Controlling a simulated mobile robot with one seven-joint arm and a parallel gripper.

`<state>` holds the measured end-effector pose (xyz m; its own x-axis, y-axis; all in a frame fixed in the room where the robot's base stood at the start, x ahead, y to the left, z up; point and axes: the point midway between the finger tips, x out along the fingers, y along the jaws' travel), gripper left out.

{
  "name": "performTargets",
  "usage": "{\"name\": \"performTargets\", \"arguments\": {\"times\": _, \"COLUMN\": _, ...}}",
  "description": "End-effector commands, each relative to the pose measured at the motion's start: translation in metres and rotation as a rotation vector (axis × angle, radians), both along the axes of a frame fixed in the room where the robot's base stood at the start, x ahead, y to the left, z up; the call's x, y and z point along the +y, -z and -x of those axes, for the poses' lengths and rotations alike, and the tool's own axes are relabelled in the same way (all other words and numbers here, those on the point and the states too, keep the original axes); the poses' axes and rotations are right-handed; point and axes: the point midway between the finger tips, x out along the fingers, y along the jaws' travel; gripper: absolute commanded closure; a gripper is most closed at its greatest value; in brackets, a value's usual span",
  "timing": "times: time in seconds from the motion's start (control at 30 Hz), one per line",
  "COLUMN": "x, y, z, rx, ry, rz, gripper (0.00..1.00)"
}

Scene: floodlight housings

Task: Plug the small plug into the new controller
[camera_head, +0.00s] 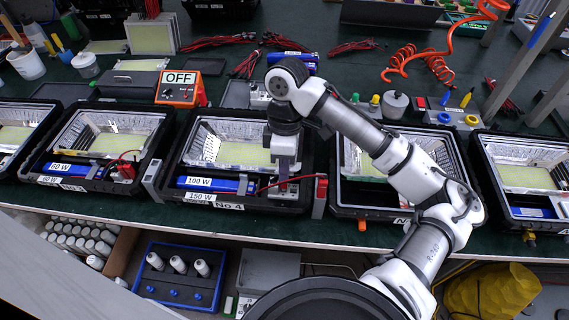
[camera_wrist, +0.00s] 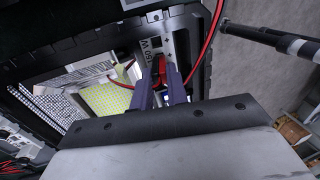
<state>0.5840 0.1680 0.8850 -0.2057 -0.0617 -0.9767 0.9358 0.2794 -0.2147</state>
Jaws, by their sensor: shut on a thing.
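My gripper (camera_head: 284,177) reaches down into the front right corner of the housing marked No 4 (camera_head: 228,207). Its two purple fingers (camera_wrist: 160,72) are shut on the small red plug (camera_wrist: 161,68), which shows between the fingertips. A blue controller marked 100 W (camera_head: 213,184) lies along the front of this housing, left of the gripper. A label marked 150 W (camera_head: 200,197) is on the front rim. In the wrist view, a grey surface with a 150 W label (camera_wrist: 150,48) and plus and minus marks lies just past the fingertips. Whether the plug touches a socket is hidden.
A red cable (camera_head: 305,178) runs along the right of the gripper; it also shows in the wrist view (camera_wrist: 208,45). Similar housings stand on both sides. An orange box marked OFF (camera_head: 179,87) stands behind. A blue tray (camera_head: 180,275) lies below the bench.

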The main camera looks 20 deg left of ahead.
Motion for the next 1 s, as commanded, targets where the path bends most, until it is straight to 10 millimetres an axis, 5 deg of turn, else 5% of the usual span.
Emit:
{"name": "performTargets", "arguments": {"times": 0.47, "x": -0.001, "y": 0.012, "z": 0.002, "rx": -0.001, "ry": 0.0, "rz": -0.001, "gripper": 1.0}}
{"name": "performTargets", "arguments": {"times": 0.5, "x": -0.001, "y": 0.011, "z": 0.002, "rx": -0.001, "ry": 0.0, "rz": 0.0, "gripper": 0.81}}
{"name": "performTargets", "arguments": {"times": 0.67, "x": -0.001, "y": 0.011, "z": 0.002, "rx": -0.001, "ry": 0.0, "rz": 0.0, "gripper": 0.6}}
{"name": "performTargets", "arguments": {"times": 1.0, "x": -0.001, "y": 0.008, "z": 0.002, "rx": -0.001, "ry": 0.0, "rz": 0.001, "gripper": 0.59}}
